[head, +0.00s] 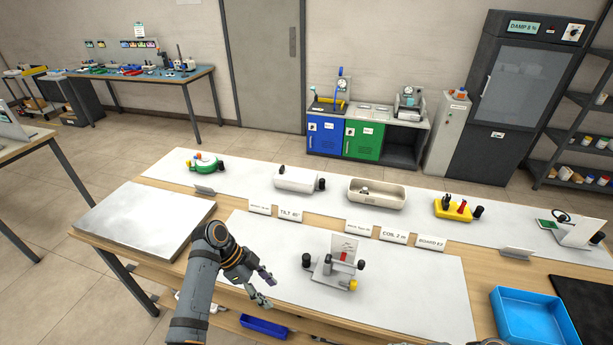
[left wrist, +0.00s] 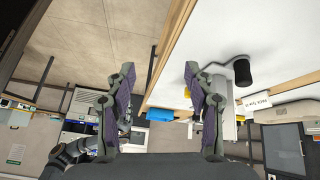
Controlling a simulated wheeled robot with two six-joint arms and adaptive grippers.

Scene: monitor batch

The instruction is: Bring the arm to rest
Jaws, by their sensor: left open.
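My left arm comes in from the lower left in the head view. Its gripper (head: 265,287) is open and empty, over the front edge of the workbench (head: 150,262), left of a small grey fixture (head: 328,272) with a white and red upright card and a yellow knob. The left wrist view shows the two fingers (left wrist: 161,95) spread apart with nothing between them. I cannot make out my right gripper in either view.
Along the back of the bench stand a green device (head: 205,164), a white cylinder unit (head: 297,179), a beige tray (head: 376,194) and a yellow block (head: 453,209). Small label cards stand before them. A blue tray (head: 530,316) is at the right. A grey slab (head: 145,218) lies left.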

